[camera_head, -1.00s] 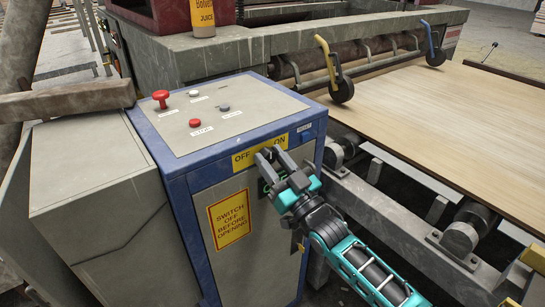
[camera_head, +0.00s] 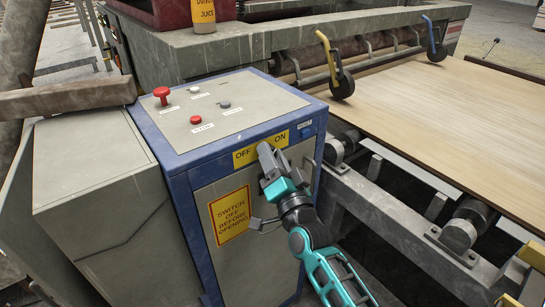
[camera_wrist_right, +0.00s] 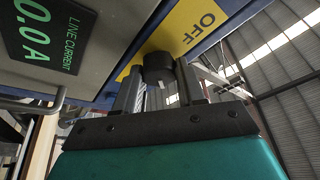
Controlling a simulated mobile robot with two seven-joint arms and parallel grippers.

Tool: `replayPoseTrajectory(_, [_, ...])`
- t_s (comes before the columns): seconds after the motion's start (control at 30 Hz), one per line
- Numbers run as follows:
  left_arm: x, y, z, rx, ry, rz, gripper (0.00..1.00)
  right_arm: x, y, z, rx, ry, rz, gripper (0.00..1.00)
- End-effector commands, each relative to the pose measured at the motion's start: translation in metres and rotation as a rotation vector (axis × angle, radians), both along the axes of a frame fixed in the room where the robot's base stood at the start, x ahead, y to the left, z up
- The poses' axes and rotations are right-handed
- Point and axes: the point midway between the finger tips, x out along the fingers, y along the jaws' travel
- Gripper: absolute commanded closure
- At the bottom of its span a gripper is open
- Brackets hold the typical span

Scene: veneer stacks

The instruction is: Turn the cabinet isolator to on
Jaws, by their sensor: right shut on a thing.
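The isolator on the blue-framed cabinet (camera_head: 180,180) has a yellow plate (camera_head: 246,155) marked OFF on the left and ON on the right. My right gripper (camera_head: 266,153) is at the cabinet front by this plate and covers the knob in the head view. In the right wrist view the black isolator knob (camera_wrist_right: 157,67) sits between the two fingers of my right gripper (camera_wrist_right: 160,88), which is shut on it. The word OFF shows beside it on the yellow plate (camera_wrist_right: 196,28). Which way the knob points I cannot tell. My left gripper is not in view.
The cabinet top has a red mushroom button (camera_head: 161,95) and several small buttons. A line current display (camera_wrist_right: 48,35) reads 0.0 A. A yellow warning sign (camera_head: 230,215) is on the front. A roller bed with a veneer sheet (camera_head: 445,115) stands close on the right.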

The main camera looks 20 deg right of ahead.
Motion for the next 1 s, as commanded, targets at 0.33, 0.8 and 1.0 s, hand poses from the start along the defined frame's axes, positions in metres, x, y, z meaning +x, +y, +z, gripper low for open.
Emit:
replayPoseTrajectory(0.33, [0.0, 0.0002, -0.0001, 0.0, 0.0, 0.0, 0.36, -0.0003, 0.0003, -0.0008, 0.05, 0.02, 0.001, 0.91])
replayPoseTrajectory(0.8, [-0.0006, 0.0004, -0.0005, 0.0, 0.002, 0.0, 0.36, -0.0002, 0.0003, -0.0006, 0.05, 0.019, 0.0, 0.47])
replayPoseTrajectory(1.0, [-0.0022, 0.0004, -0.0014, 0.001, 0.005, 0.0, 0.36, -0.0001, 0.0003, -0.0002, 0.049, 0.019, 0.001, 0.36])
